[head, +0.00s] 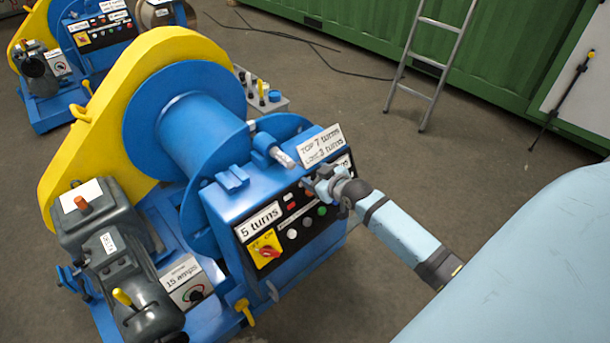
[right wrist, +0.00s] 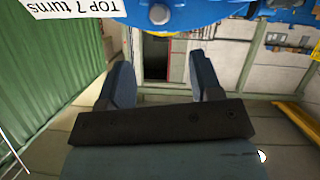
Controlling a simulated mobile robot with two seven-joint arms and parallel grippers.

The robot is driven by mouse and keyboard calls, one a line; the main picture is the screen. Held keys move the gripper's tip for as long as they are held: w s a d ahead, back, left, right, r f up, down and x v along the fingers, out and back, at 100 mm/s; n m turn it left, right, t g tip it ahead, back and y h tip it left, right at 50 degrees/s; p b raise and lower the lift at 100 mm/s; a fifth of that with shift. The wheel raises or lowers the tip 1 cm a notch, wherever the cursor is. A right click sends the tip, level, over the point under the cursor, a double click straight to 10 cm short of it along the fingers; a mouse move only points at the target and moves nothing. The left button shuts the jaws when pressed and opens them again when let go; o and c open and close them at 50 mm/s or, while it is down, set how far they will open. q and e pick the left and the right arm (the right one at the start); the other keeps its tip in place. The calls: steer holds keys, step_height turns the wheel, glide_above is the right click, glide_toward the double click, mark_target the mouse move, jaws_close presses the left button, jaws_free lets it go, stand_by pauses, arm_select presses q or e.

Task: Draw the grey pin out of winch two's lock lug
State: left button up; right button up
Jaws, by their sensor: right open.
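The near winch has a blue drum (head: 190,135) and a yellow guard (head: 150,65). A grey pin (head: 284,157) sticks out of a blue lug (head: 264,142) on top of its control box, pointing right and down. My right gripper (head: 314,180) is just below and right of the pin, in front of the panel, apart from it. In the right wrist view its jaws (right wrist: 160,72) are open and empty. A round grey end (right wrist: 159,14) on blue metal shows above them there; I cannot tell if it is the pin. My left gripper is out of view.
A white "TOP 7 turns" card (head: 321,146) stands close above my right gripper. The panel's "5 turns" label (head: 258,222) and yellow-red switch (head: 266,250) are to the left. A second winch (head: 90,25) stands behind. A ladder (head: 425,70) leans against a green container (head: 350,20).

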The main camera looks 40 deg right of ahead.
mark_target(293, 167)
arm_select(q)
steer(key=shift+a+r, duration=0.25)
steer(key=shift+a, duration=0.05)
arm_select(e)
steer(key=x, duration=1.4)
steer(key=shift+d+r, duration=0.1)
jaws_close()
steer(key=shift+s+r+p, duration=0.1)
steer(key=shift+s+p, duration=1.05)
steer(key=shift+s, duration=0.05)
arm_select(q)
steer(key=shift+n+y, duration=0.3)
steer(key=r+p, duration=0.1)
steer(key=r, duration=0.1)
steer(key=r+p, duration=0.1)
steer(key=p, duration=0.1)
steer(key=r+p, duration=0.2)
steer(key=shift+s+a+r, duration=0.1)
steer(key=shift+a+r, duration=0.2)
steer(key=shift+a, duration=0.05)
arm_select(e)
steer(key=s+d, duration=0.1)
steer(key=s, duration=1.5)
steer(key=shift+d, duration=0.2)
steer(key=shift+w, duration=0.1)
